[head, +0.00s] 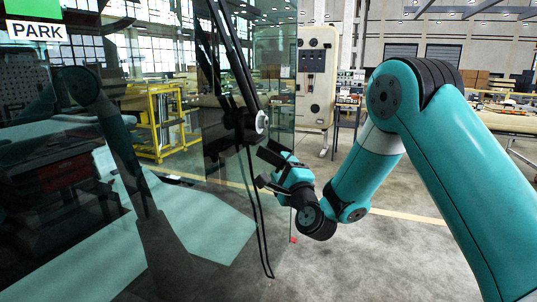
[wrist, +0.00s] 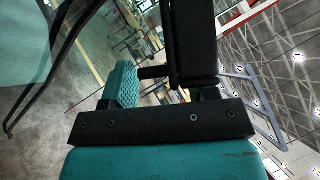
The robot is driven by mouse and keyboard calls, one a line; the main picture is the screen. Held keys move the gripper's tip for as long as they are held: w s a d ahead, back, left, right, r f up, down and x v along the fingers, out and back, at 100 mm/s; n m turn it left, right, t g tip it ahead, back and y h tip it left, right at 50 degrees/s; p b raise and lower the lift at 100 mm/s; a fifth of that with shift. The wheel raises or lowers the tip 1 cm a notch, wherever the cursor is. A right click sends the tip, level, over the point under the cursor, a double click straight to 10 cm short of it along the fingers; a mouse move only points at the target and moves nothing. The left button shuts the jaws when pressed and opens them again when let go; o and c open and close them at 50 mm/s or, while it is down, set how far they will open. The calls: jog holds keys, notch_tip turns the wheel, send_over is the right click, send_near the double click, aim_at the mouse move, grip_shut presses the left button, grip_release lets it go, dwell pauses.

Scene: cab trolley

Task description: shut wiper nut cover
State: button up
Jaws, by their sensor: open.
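The wiper arm (head: 234,60) runs down the outside of the dark glass to a black pivot housing (head: 240,123) in the head view. A pale round part (head: 261,122) shows at the right side of this pivot. I cannot tell whether it is the bare nut or part of the nut cover, nor how far the cover is open. My gripper (head: 264,169) is open and empty, just below and right of the pivot, apart from the pale part in the picture. In the wrist view dark parts stand ahead of my gripper; the nut cover is not clearly made out there.
The large glass pane (head: 90,190) fills the left, with reflections on it. A thin black wiper loop (head: 258,225) hangs below the pivot. A yellow trolley frame (head: 160,120) and a pale cabinet (head: 315,75) stand farther back.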

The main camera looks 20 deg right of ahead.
jog(key=shift+w+r, duration=0.1)
jog(key=shift+w, duration=0.25)
jog(key=shift+a, duration=0.15)
jog(key=shift+a, duration=0.1)
jog(key=shift+a, duration=0.15)
grip_shut()
